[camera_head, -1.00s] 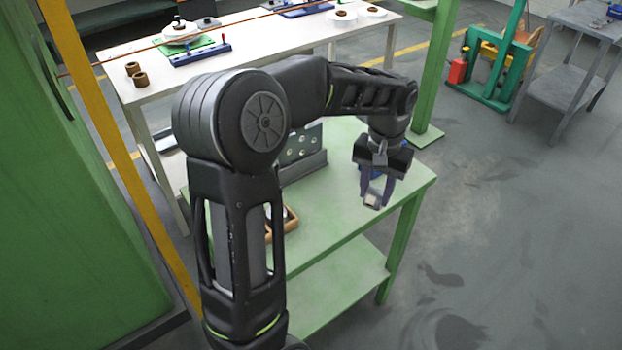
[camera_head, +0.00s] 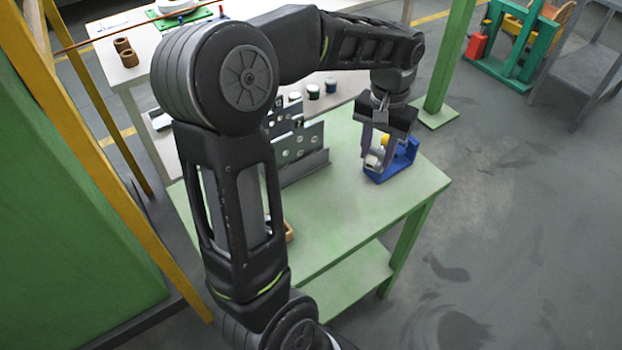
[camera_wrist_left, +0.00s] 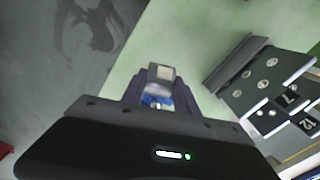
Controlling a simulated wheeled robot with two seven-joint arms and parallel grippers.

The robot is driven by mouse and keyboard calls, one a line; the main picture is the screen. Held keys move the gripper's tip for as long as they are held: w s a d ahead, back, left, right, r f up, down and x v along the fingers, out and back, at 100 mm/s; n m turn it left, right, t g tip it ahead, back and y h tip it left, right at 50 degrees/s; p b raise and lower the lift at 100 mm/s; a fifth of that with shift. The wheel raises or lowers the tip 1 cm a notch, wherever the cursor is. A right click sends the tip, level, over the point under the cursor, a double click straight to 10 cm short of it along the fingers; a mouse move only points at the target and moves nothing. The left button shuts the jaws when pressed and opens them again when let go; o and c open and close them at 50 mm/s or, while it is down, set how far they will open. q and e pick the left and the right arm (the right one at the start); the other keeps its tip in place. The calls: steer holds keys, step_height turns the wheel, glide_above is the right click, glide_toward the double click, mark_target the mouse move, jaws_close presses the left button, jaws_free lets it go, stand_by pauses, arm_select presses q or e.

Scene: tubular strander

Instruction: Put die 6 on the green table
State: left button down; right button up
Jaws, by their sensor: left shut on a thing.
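My left gripper (camera_head: 376,150) is above the right part of the green table (camera_head: 345,215), with its fingers pointing down. It is shut on a small pale grey block, the die (camera_head: 374,160). In the left wrist view the die (camera_wrist_left: 161,75) sits between the fingertips, with a light square on its face. The number on it cannot be read. A blue stand (camera_head: 403,163) with a yellow part is just behind and beside the gripper; whether they touch cannot be told. My right gripper is not in view.
A grey rack with round holes (camera_head: 303,150) stands on the table left of the gripper; number plates show on it in the wrist view (camera_wrist_left: 290,97). The table's front middle is clear.

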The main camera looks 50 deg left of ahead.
arm_select(q)
steer(key=shift+w+a+f, duration=0.1)
steer(key=shift+f, duration=0.25)
step_height(320, 180, down, 6)
steer(key=shift+r+p, duration=0.15)
steer(key=shift+p, duration=0.15)
steer(key=shift+f, duration=1.85)
steer(key=shift+f, duration=0.2)
steer(key=c, duration=0.9)
jaws_free()
steer(key=shift+r, duration=0.1)
step_height(320, 180, up, 12)
steer(key=shift+r, duration=0.1)
